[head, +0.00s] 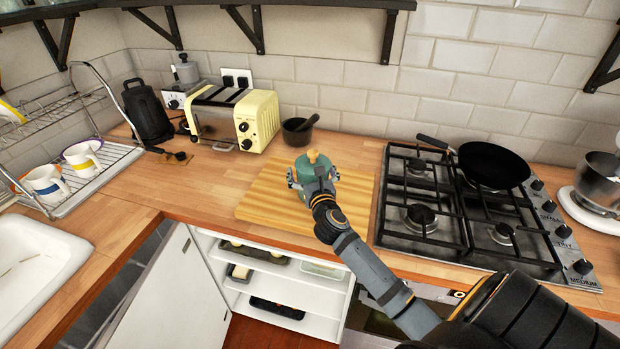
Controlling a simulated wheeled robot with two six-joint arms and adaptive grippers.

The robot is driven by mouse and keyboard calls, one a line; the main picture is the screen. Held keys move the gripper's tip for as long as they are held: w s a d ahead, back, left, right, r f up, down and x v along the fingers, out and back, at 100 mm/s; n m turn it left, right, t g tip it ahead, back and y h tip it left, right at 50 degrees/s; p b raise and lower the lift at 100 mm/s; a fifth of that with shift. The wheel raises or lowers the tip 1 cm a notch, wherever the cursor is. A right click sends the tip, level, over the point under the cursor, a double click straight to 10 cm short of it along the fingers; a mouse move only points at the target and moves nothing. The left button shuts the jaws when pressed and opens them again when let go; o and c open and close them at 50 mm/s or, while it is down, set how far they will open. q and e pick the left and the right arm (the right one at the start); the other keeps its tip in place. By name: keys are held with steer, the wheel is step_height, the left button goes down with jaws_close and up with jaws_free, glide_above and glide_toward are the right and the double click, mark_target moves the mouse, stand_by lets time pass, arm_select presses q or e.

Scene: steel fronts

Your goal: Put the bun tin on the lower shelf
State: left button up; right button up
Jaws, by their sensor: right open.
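A green round lidded container (322,191) with a wooden knob stands on the wooden board on the counter. My right gripper (313,177) is open over it, with a finger at either side; I cannot tell whether they touch it. The open white cabinet under the counter has shelves. A dark tin with pale pieces (254,253) is on the upper level, and a black tin (277,308) lies on the lower shelf (320,327). I cannot tell for certain which of these is the bun tin. My left gripper is out of view.
The cutting board (257,208) lies near the counter edge. A gas hob (420,214) with a black pan (494,163) is to the right. A cream toaster (232,118) and dark bowl (297,131) stand behind. The cabinet door (178,296) hangs open; a glass dish (323,270) is inside.

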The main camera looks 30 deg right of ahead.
steer(key=shift+s+r, duration=0.1)
steer(key=shift+s, duration=0.05)
steer(key=shift+c, duration=0.8)
steer(key=c, duration=0.8)
steer(key=shift+r, duration=0.6)
steer(key=s+r, duration=0.1)
steer(key=r, duration=0.1)
steer(key=s+a+r+p, duration=0.1)
steer(key=r, duration=0.1)
steer(key=s+a+r, duration=0.1)
steer(key=r, duration=0.2)
steer(key=shift+s+a+r, duration=0.1)
steer(key=shift+s+a, duration=0.1)
steer(key=shift+s, duration=0.1)
steer(key=shift+s+a+r+p, duration=0.2)
steer(key=shift+s+a+r, duration=0.6)
steer(key=shift+s, duration=0.6)
steer(key=shift+s+a+r+p, duration=0.25)
steer(key=shift+s+a+r, duration=0.55)
steer(key=shift+s, duration=0.55)
steer(key=shift+s+a+r+p, duration=0.2)
steer(key=shift+s+a+r, duration=0.6)
steer(key=shift+s, duration=0.6)
